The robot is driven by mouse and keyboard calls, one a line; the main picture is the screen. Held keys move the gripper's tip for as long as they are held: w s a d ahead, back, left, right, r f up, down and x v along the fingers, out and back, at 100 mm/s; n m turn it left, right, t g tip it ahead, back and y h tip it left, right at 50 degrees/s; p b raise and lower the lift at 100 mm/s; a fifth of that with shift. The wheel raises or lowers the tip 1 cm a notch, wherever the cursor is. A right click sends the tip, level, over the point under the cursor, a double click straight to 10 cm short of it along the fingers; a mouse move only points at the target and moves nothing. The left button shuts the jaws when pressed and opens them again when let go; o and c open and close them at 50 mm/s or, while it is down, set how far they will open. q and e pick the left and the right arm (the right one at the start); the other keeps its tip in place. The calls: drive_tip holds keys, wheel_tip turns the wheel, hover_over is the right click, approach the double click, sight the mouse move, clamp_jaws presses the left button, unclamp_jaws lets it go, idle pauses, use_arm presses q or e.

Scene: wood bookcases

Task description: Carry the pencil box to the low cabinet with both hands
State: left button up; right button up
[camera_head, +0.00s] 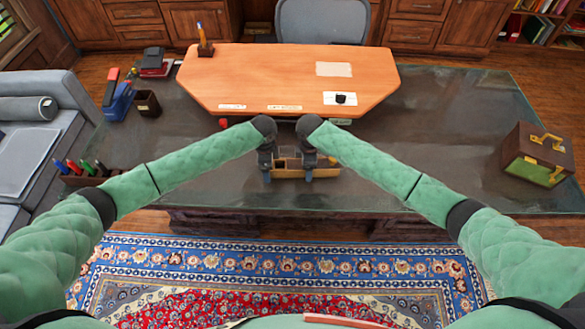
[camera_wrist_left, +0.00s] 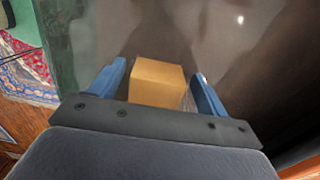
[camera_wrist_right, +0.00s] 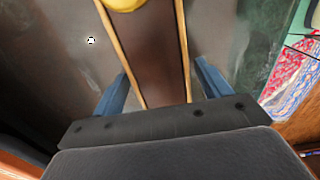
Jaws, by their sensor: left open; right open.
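A small tan wooden box (camera_head: 289,173), which I take to be the pencil box, sits on the dark desk top near its front edge. In the left wrist view its plain tan end (camera_wrist_left: 156,82) lies between the fingers. In the right wrist view its dark inside with thin light walls (camera_wrist_right: 155,55) shows, with a yellow round thing at the top. My left gripper (camera_head: 266,178) and right gripper (camera_head: 308,175) are open over the box, at its left part and right part. I cannot tell whether the fingers touch it. Wooden cabinets (camera_head: 411,37) stand along the back wall; which is the low cabinet is unclear.
A raised orange wooden board (camera_head: 285,75) lies behind the grippers. A holder with pens (camera_head: 83,178), a dark cup (camera_head: 147,103) and a blue stapler-like thing (camera_head: 118,100) are at left. A brown case (camera_head: 537,155) stands at right.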

use_arm(q)
drive_tip(key=shift+s+r, duration=0.15)
drive_tip(key=shift+s, duration=0.05)
use_arm(e)
drive_tip(key=shift+s+r, duration=0.15)
use_arm(q)
drive_tip(key=shift+c, duration=1.2)
use_arm(e)
drive_tip(key=shift+c, duration=1.2)
use_arm(q)
drive_tip(key=c, duration=1)
use_arm(e)
drive_tip(key=c, duration=1)
use_arm(q)
drive_tip(key=shift+r, duration=0.1)
